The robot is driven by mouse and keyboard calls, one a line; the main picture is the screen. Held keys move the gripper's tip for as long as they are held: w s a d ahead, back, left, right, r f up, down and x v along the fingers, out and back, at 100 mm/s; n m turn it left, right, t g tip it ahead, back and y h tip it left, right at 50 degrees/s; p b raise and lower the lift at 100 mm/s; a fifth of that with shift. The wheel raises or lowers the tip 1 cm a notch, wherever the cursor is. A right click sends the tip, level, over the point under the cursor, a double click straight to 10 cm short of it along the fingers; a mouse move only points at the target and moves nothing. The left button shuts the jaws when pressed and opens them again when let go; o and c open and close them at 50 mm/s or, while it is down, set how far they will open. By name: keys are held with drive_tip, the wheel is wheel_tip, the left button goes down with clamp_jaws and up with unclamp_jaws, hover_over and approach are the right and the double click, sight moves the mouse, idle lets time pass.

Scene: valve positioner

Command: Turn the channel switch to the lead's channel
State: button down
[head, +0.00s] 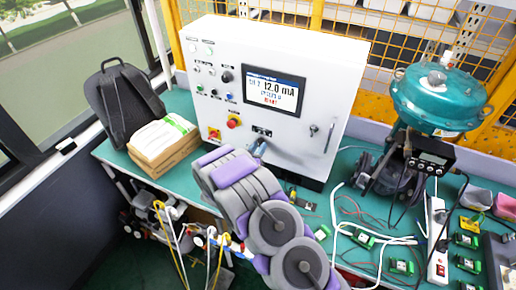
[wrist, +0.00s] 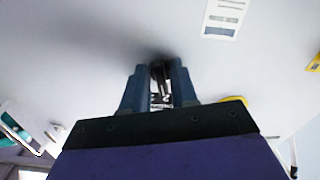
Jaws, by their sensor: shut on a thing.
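The white control cabinet (head: 295,60) stands on the green bench in the head view. Its screen (head: 273,90) appears to read CH 2 and 12.0 mA, with smaller blue and red lines below. My gripper (head: 259,148) is at the lower front of the cabinet, just below a small black fitting (head: 262,132). In the wrist view my gripper (wrist: 160,88) is shut on a dark knob-like part, which looks like the channel switch (wrist: 157,70), against the pale panel. Its pointer setting cannot be read. I cannot tell which channel the lead is in.
A teal valve actuator (head: 437,98) stands at the right among loose wires and small green modules. A cardboard box (head: 165,152) and a black backpack (head: 122,105) are left.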

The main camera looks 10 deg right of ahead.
drive_tip(key=shift+a, duration=0.1)
drive_tip(key=shift+w+a+m+b, duration=0.1)
drive_tip(key=shift+m+b, duration=2.25)
drive_tip(key=shift+m, duration=0.6)
drive_tip(key=shift+w+a+m+b, duration=0.1)
drive_tip(key=shift+m+b, duration=2.25)
drive_tip(key=shift+m, duration=0.6)
drive_tip(key=shift+r, duration=0.1)
drive_tip(key=c, duration=1.2)
unclamp_jaws()
